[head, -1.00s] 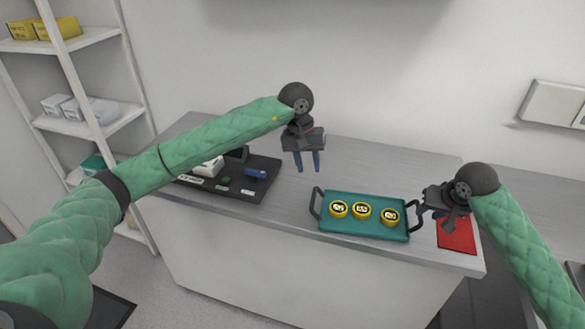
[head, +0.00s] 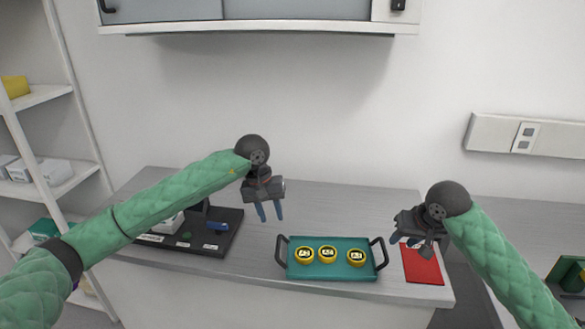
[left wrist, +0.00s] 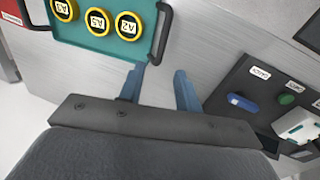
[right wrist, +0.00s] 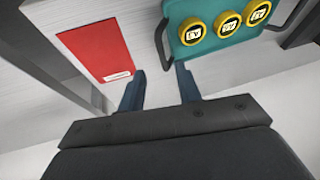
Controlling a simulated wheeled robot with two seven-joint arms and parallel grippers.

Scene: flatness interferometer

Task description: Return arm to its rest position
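My left gripper (head: 268,212) is open and empty above the bench, between the black board and the teal tray. Its two blue fingers stand apart in the left wrist view (left wrist: 160,85). My right gripper (head: 408,242) hangs near the tray's right handle and the red sheet. In the right wrist view (right wrist: 160,85) its fingers are apart with nothing between them. The teal tray (head: 306,272) rests on the bench with three yellow round pieces with labels in a row: the left one (head: 304,255), the middle one (head: 327,254) and the right one (head: 356,257).
The black board (head: 225,240) with small labelled parts lies on the bench's left, partly behind my left arm. A red sheet (head: 424,268) lies right of the tray. White shelves (head: 50,190) stand at far left. A wall cabinet (head: 260,14) hangs above. The bench's back middle (head: 330,205) is clear.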

